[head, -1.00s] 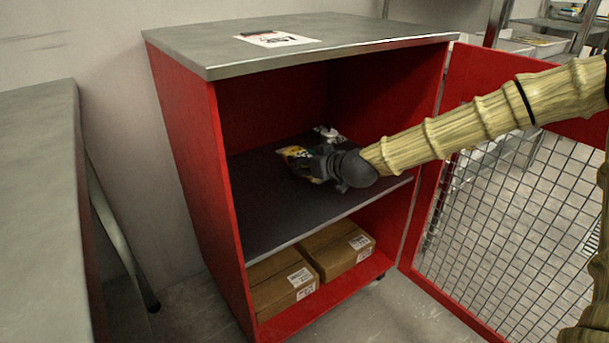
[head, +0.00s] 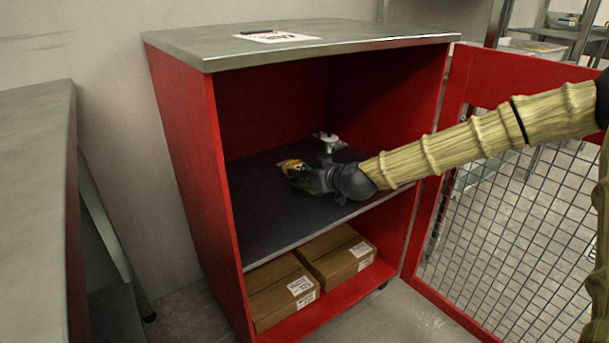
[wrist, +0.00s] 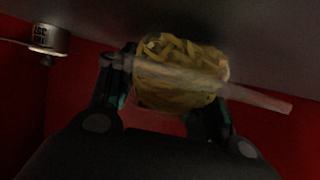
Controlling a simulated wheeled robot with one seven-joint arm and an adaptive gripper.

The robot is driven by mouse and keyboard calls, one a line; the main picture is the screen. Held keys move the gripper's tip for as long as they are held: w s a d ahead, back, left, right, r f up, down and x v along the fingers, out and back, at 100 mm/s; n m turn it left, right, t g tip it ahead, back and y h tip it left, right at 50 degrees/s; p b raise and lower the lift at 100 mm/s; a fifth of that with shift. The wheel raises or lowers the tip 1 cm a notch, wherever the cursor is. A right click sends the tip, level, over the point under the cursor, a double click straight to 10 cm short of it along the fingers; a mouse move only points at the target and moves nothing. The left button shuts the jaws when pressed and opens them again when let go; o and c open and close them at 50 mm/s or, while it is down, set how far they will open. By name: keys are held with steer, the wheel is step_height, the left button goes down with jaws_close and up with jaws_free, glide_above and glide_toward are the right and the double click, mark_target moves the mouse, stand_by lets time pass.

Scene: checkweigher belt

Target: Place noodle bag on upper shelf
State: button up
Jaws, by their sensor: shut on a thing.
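The noodle bag (wrist: 180,72) shows in the wrist view as a clear bag of yellow noodles between my two fingers. In the head view only a small yellow part of the bag (head: 290,165) shows past my gripper (head: 305,178), which hides the rest. My gripper is shut on the bag, inside the red cabinet, over the upper shelf (head: 265,215). I cannot tell whether the bag touches the shelf. My gripper also shows in the wrist view (wrist: 165,95), with a finger on each side of the bag.
A small white object (head: 328,140) stands farther back on the upper shelf; a labelled white item (wrist: 48,38) shows in the wrist view. Cardboard boxes (head: 335,255) lie on the lower shelf. The mesh door (head: 510,215) stands open at right. The upper shelf's front left is clear.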

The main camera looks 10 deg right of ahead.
steer(key=o, duration=1.3)
steer(key=shift+r, duration=0.1)
steer(key=shift+s+d+r, duration=0.1)
steer(key=shift+s+r, duration=0.05)
steer(key=shift+r, duration=0.05)
steer(key=p+v, duration=0.5)
steer(key=v, duration=0.5)
steer(key=shift+s+d+r, duration=0.15)
steer(key=shift+s+d, duration=0.2)
steer(key=shift+s, duration=0.3)
